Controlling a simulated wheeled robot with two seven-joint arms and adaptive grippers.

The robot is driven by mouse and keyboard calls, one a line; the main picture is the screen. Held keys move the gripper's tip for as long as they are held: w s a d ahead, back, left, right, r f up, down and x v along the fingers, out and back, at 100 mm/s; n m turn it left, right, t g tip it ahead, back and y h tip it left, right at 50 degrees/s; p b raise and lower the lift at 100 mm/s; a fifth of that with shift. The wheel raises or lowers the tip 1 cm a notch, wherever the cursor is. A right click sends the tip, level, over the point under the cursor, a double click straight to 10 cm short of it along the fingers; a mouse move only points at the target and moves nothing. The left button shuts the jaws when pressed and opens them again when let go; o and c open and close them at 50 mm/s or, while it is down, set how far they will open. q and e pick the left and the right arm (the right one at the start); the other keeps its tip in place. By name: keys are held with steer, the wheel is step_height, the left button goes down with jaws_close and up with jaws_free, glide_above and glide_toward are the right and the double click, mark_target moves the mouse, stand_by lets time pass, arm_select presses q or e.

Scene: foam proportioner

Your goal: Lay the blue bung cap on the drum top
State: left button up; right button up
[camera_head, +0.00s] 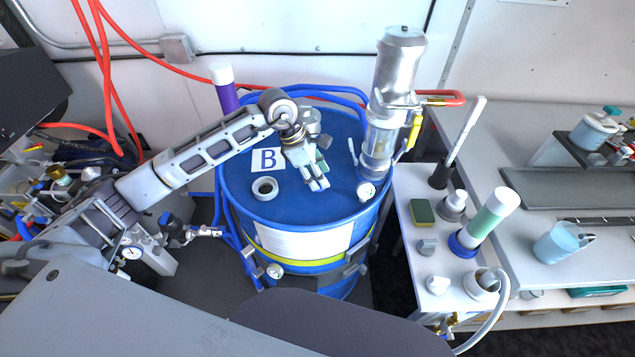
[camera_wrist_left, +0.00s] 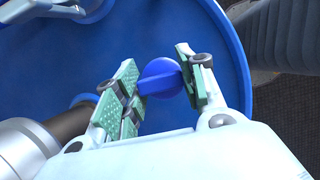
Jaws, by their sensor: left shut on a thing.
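The blue drum (camera_head: 290,212) stands upright in the middle of the head view, its flat round top facing up. My left gripper (camera_head: 318,184) is over the drum top, fingers pointing down. In the left wrist view, my left gripper (camera_wrist_left: 160,85) is shut on the blue bung cap (camera_wrist_left: 160,77), with green finger pads on either side of it. The drum top (camera_wrist_left: 185,25) shows behind the cap. I cannot make out the cap in the head view. Whether it touches the drum top is hard to tell. My right gripper is not in view.
A metal pump (camera_head: 386,100) rises from the drum's right side. A grey-white ring (camera_head: 265,188) and a card marked B (camera_head: 268,159) lie on the drum top's left. The front of the top is clear. A side bench (camera_head: 405,215) holds a sponge (camera_head: 422,211) and bottles.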

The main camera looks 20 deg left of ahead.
arm_select(q)
steer(key=shift+f, duration=0.5)
steer(key=shift+f+p, duration=0.4)
steer(key=shift+f, duration=1)
steer(key=shift+f, duration=0.15)
steer(key=o, duration=1)
